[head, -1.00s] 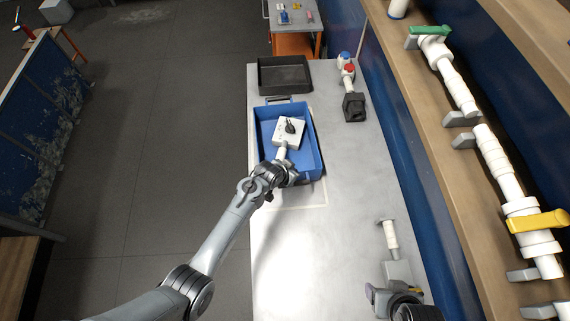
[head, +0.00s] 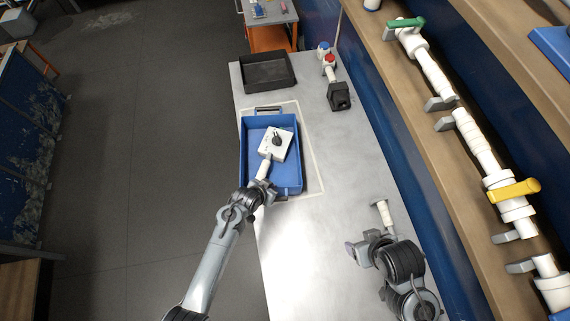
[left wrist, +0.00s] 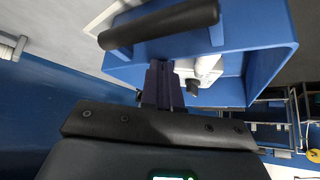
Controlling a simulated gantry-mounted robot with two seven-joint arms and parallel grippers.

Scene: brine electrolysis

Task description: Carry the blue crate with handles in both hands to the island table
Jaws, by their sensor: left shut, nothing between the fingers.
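The blue crate (head: 243,155) is on the long grey bench top (head: 300,240), near its left edge. It holds a white box (head: 276,143) with a dark top part and a white tube. The crate's far handle (head: 268,109) is clear. My left gripper (head: 262,190) is at the crate's near end, shut and empty. In the left wrist view its dark fingers (left wrist: 163,82) are together beside the crate wall, below a black handle bar (left wrist: 160,25). My right gripper (head: 365,248) is apart from the crate at the right, beside a white cylinder (head: 383,213); its jaws are unclear.
A black tray (head: 267,72) lies just beyond the crate. A black block (head: 339,97) and red and blue capped items stand right of it. A shelf with white piping (head: 470,140) runs along the right. An orange cart (head: 268,38) stands beyond; open floor lies left.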

